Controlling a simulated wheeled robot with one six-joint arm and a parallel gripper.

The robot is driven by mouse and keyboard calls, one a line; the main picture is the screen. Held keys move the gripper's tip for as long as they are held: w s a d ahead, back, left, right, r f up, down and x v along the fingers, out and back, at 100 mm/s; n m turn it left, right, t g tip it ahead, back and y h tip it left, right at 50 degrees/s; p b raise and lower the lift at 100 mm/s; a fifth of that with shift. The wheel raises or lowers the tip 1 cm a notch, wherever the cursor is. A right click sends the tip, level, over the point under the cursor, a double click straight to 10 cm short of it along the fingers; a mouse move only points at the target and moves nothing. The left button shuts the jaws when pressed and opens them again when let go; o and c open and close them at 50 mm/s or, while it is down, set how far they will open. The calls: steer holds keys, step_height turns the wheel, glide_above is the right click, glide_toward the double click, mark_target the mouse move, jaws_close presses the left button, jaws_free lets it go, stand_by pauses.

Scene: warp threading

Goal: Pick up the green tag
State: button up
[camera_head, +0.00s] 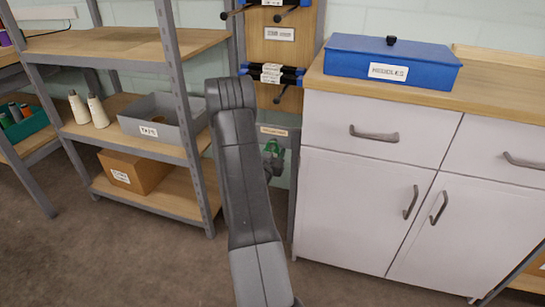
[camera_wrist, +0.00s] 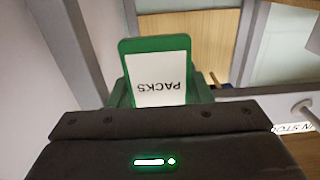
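The green tag (camera_wrist: 157,44) fills the upper middle of the wrist view, right beyond my gripper's dark housing. It has a green border and a white label reading "PACKS", which appears upside down. Dark green shapes show beside and below the tag, and I cannot tell whether they are my fingers or another part. In the head view a small patch of green (camera_head: 272,148) shows at my gripper (camera_head: 273,161), just right of my arm, low in front of the panel between shelf and cabinet. My fingertips are not clear, so I cannot tell whether they grip the tag.
A white cabinet (camera_head: 375,205) stands close on the right, with a blue box (camera_head: 390,66) on its top. A metal shelf unit (camera_head: 184,100) on the left holds a grey bin (camera_head: 160,122), two thread cones and a cardboard box (camera_head: 133,171). The floor in front is clear.

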steer(key=shift+r, duration=0.1)
steer(key=shift+r, duration=0.15)
steer(key=shift+s+r+p, duration=0.15)
steer(key=shift+p, duration=0.25)
steer(key=p+v, duration=0.2)
steer(key=v, duration=1.5)
steer(key=shift+s, duration=0.35)
